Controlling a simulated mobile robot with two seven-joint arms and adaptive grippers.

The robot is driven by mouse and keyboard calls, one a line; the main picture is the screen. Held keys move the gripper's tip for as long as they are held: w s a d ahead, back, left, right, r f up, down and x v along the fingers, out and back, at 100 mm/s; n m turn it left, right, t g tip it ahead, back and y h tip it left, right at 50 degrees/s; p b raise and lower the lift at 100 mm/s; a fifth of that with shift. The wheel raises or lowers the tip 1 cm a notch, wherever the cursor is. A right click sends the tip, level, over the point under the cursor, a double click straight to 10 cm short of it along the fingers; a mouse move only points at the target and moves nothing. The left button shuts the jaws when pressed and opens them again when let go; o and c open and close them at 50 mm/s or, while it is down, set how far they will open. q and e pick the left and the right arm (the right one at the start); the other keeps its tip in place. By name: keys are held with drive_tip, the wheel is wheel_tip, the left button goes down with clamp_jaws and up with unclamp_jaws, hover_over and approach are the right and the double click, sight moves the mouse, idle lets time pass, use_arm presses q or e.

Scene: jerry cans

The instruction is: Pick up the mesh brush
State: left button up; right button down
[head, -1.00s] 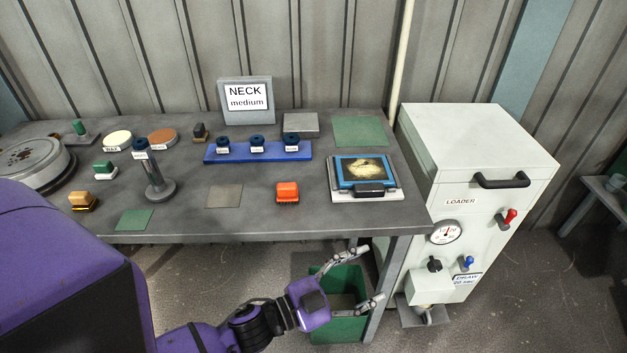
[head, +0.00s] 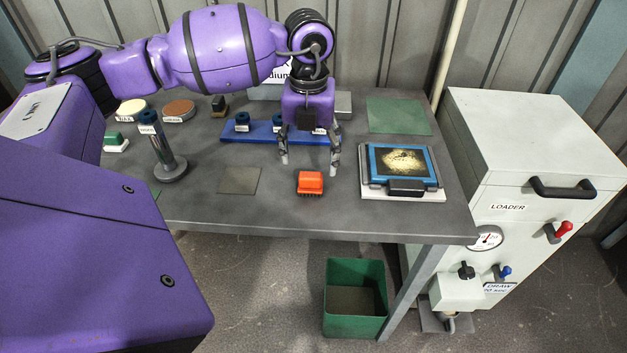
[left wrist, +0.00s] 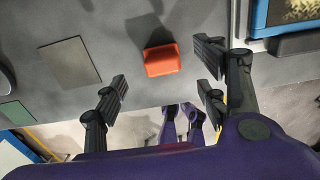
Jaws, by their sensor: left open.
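The brush (head: 310,182) with an orange block handle and a dark bristle edge stands on the grey table near its front edge; I take it as the mesh brush, though no label shows on it. My left gripper (head: 308,165) points down over the table, open and empty, just behind the brush in the head view. In the left wrist view the orange brush (left wrist: 162,59) lies between and a little beyond the open fingers of the left gripper (left wrist: 164,84). No contact shows. My right gripper is not in view.
A blue rack (head: 262,132) with black-topped pieces is behind the gripper. A blue-framed screen device (head: 400,192) stands right of the brush. A flat grey square (head: 239,180) and a metal post (head: 168,165) are to its left. A green bin (head: 355,325) is on the floor.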

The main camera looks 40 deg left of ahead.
sight(310, 174)
use_arm(q)
drive_tip(key=shift+f, duration=0.9)
drive_tip(key=f, duration=0.4)
drive_tip(key=shift+s+d+f+p, duration=0.15)
drive_tip(key=shift+d+f+p, duration=0.05)
drive_tip(key=shift+p, duration=0.2)
drive_tip(key=shift+f, duration=0.3)
drive_tip(key=c, duration=1.3)
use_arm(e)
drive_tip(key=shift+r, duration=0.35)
use_arm(q)
drive_tip(key=shift+r, duration=0.15)
